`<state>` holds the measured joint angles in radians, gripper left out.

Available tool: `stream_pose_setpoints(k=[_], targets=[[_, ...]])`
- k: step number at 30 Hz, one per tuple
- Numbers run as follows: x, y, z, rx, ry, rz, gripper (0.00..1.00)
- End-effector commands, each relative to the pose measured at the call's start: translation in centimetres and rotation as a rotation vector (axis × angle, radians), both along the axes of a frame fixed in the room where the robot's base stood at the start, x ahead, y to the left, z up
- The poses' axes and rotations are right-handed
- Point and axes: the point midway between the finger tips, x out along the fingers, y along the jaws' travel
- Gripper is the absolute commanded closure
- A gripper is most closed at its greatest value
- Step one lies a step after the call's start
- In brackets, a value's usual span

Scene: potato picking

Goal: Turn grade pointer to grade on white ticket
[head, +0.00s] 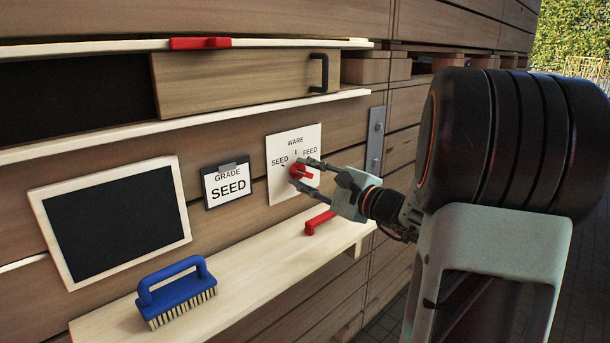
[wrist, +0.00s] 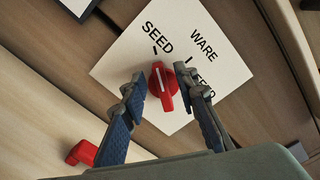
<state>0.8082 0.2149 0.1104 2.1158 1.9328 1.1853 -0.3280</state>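The white ticket (head: 229,188) in a dark clip holder on the wall reads GRADE SEED. Right of it is a white dial plate (head: 284,144) lettered SEED at left, WARE at top and FEED at right; it also shows tilted in the wrist view (wrist: 130,62). The red pointer knob (wrist: 161,88) sits on the plate, partly seen in the head view (head: 297,171). Its white line runs toward the SEED tick in the wrist view. My gripper (wrist: 166,82) is open, its fingers either side of the knob with visible gaps; depth is hard to judge.
Below is a wooden shelf (head: 255,274) with a blue brush (head: 176,290) and a red object (head: 319,222) near the dial. A framed blackboard (head: 112,219) hangs at left. A sliding panel with a dark handle (head: 318,73) is above.

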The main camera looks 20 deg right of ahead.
Motion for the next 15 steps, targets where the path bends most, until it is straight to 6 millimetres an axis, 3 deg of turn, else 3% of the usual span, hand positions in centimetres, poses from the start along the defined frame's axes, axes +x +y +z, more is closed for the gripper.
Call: stream_pose_setpoints(k=[5, 15], targets=[[-1.5, -0.6, 0.0, -0.001, 0.0, -0.003, 0.72], [-8.1, -3.1, 0.0, -0.001, 0.0, -0.004, 0.72]])
